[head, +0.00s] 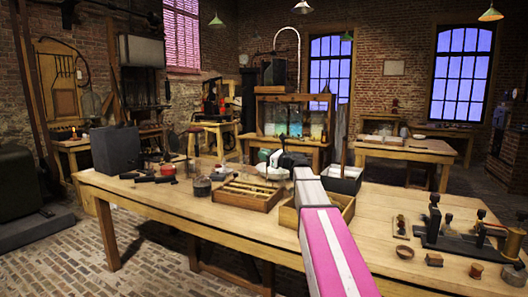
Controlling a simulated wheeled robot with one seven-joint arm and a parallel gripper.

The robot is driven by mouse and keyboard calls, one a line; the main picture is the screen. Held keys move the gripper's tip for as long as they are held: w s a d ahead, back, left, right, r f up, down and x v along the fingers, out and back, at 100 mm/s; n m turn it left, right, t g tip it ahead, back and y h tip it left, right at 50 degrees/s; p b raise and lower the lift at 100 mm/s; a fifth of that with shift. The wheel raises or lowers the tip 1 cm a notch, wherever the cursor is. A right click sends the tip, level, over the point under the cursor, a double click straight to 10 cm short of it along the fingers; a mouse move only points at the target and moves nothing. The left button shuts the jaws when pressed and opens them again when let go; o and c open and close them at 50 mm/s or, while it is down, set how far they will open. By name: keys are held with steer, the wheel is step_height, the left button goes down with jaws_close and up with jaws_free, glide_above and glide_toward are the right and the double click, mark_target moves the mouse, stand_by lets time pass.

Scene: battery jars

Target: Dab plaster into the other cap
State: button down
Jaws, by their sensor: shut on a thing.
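My gripper (284,160) is small and far off at the end of my pink and white arm, low over the back middle of the long wooden table. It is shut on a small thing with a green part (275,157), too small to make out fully. A white bowl (262,172) stands just below and left of it; I cannot tell whether they touch. No cap can be told apart for sure at this size, and plaster cannot be made out.
A slatted wooden tray (240,203) lies left of my arm. A wooden box (287,217) is partly hidden by my arm.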

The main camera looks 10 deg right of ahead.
steer(key=shift+f, duration=2.2)
stand_by(2.6)
steer(key=shift+r, duration=0.15)
step_height(320, 180, up, 7)
steer(key=shift+r, duration=0.2)
stand_by(1.1)
stand_by(0.5)
